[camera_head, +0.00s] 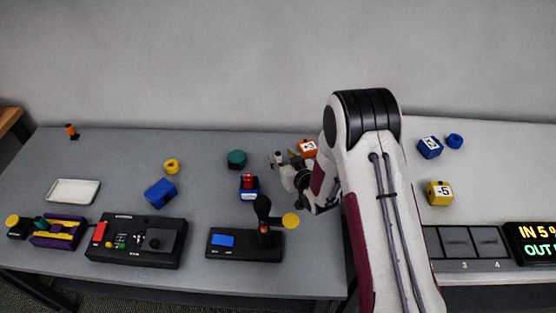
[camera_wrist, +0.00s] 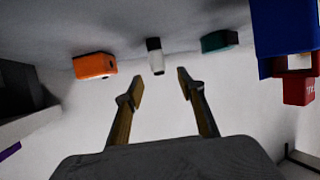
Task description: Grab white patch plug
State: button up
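The white patch plug (camera_wrist: 153,45) shows in the wrist view near the top middle, with a white body and a dark upper end. My gripper (camera_wrist: 161,82) is open, its two fingers spread apart with nothing between them. The plug lies beyond the fingertips, roughly in line with the gap and not touching either finger. In the camera_head view my gripper (camera_head: 285,160) is over the right part of the grey table, and I cannot clearly pick out the plug there.
An orange cube (camera_wrist: 94,66) sits left of the plug in the wrist view, a teal piece (camera_wrist: 219,41) right of it. A blue block (camera_wrist: 284,28) and red piece (camera_wrist: 299,90) are farther right. A joystick box (camera_head: 235,243) stands nearer the front of the table (camera_head: 205,200).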

aim_at(280, 156)
jog(key=shift+w+a+f, duration=0.35)
jog(key=shift+w+f, duration=0.45)
jog(key=shift+f, duration=0.05)
jog(key=shift+x, duration=1.2)
grip_shut()
